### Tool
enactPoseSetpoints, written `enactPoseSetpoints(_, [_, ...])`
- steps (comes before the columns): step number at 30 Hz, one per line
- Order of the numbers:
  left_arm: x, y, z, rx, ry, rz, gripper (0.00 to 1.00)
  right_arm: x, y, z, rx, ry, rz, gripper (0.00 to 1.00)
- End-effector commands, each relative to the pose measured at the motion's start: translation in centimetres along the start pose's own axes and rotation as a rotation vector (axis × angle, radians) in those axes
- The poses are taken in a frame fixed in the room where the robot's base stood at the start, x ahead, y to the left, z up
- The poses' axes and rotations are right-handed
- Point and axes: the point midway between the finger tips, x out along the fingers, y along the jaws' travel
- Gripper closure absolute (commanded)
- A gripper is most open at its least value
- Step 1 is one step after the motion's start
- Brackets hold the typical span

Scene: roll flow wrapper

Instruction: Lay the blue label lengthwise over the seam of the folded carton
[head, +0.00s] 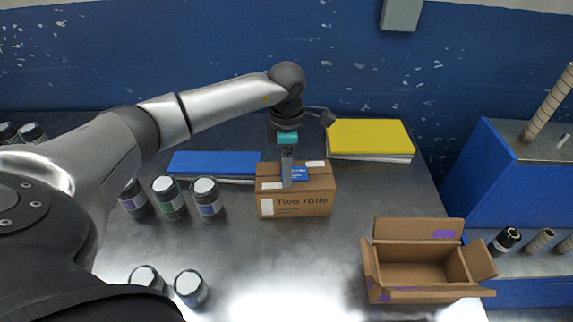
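The folded carton (296,206), brown and marked "Two rolls", stands closed on the metal table, mid-view. The blue label (301,175) shows at its top, along the length of the carton. White patches show near both ends of the top. My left gripper (287,184) points down over the carton, its finger reaching the top beside the label and covering part of it. The fingers line up in this view, so I cannot tell whether they are open or shut on the label. Most of the seam is hidden. My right gripper is not in view.
An open carton (417,273) stands at the front right. Several dark jars with white lids (168,197) stand to the left. A blue pad (215,163) and a yellow pad (370,138) lie behind. A blue rack (515,180) with rolls is at the right.

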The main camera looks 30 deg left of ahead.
Motion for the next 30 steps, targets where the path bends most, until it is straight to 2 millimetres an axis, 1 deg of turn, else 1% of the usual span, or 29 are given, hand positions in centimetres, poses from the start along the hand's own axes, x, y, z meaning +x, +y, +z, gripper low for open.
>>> enactPoseSetpoints(1, [0.0, 0.0, 0.0, 0.000, 0.000, 0.000, 0.22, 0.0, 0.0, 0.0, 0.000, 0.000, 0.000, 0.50])
enactPoseSetpoints(4, [0.0, 0.0, 0.0, 0.000, 0.001, 0.000, 0.10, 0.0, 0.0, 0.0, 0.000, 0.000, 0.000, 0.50])
enactPoseSetpoints(12, [-0.1, 0.0, 0.0, 0.000, 0.001, 0.000, 0.10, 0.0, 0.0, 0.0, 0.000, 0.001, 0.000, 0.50])
enactPoseSetpoints(14, [-0.4, 0.0, 0.0, 0.000, 0.000, 0.000, 0.10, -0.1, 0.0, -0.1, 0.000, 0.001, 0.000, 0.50])
enactPoseSetpoints(16, [-1.1, 0.1, 0.0, 0.000, -0.001, 0.001, 0.10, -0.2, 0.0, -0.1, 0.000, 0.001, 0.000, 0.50])
enactPoseSetpoints(20, [-3.6, 0.1, 0.1, 0.000, -0.003, 0.004, 0.10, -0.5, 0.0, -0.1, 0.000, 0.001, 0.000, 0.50])
enactPoseSetpoints(27, [-9.5, 0.1, 0.0, -0.001, -0.003, 0.004, 0.10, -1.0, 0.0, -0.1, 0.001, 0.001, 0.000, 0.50])
enactPoseSetpoints(30, [-11.7, 0.1, 0.1, 0.000, -0.003, 0.005, 0.10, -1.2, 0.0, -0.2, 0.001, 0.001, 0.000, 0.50])
